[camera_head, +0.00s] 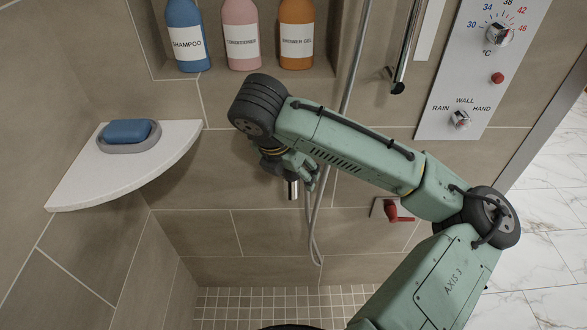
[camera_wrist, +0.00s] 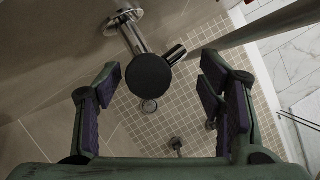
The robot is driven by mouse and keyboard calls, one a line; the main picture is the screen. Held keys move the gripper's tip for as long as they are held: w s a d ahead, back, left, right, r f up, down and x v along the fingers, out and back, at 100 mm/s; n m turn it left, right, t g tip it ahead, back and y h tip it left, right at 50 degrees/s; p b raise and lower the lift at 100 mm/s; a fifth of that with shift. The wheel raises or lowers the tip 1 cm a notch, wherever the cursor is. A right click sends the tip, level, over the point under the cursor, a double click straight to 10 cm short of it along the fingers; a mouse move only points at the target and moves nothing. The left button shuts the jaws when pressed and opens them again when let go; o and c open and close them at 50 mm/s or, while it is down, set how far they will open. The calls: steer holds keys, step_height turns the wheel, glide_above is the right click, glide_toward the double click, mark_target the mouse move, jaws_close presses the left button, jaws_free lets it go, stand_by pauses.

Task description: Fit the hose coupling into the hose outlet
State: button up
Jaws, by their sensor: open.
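My gripper (camera_wrist: 160,84) is open, with its purple-padded fingers apart. A chrome wall fitting (camera_wrist: 133,37) stands out from a round flange between the fingers. Its dark round end (camera_wrist: 149,76) faces the wrist camera, with a short chrome stub beside it. In the head view my gripper (camera_head: 303,172) is low at the wall, partly hidden by my arm. A short chrome piece (camera_head: 293,189) points down just beside it. The grey hose (camera_head: 313,235) hangs in a loop below and passes behind my gripper. I cannot tell the coupling from the outlet or whether they are joined.
A corner shelf (camera_head: 75,185) with a blue soap in a dish is at the left. Bottles stand in a niche (camera_head: 225,77) above. A control panel (camera_head: 455,105) and a red-handled valve (camera_head: 393,210) are at the right. The tiled floor (camera_head: 265,300) below is clear.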

steer(key=shift+o, duration=0.4)
steer(key=shift+r, duration=0.1)
steer(key=v, duration=1.2)
steer(key=shift+a, duration=0.1)
